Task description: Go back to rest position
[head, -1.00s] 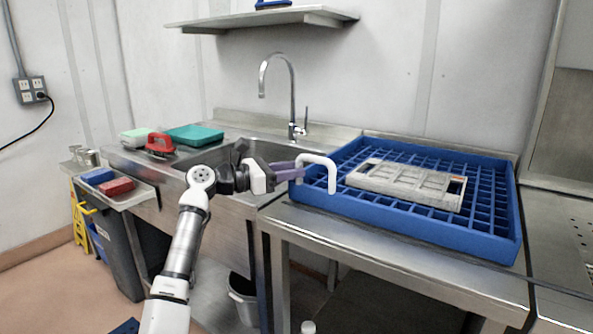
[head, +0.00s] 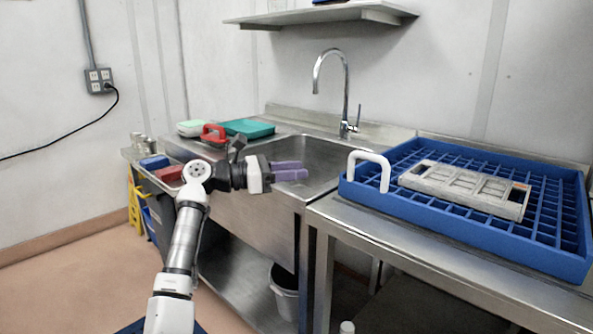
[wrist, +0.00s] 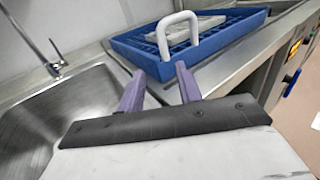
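My gripper (head: 305,170) is open and empty, with two purple fingers pointing right, in front of the steel sink (head: 318,160). In the wrist view its fingers (wrist: 158,85) stand apart with nothing between them. The blue rack (head: 440,219) lies on the steel table at the right, with a white handle (head: 369,157) at its left corner. A grey mould plate (head: 465,187) lies on the rack's grid. The handle is ahead of the fingertips and apart from them, and it also shows in the wrist view (wrist: 178,28).
A tall faucet (head: 345,90) stands behind the sink. A teal tray (head: 247,128), a red-handled tool (head: 212,134) and red and blue blocks (head: 168,173) are at the left. A bucket (head: 285,290) stands below.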

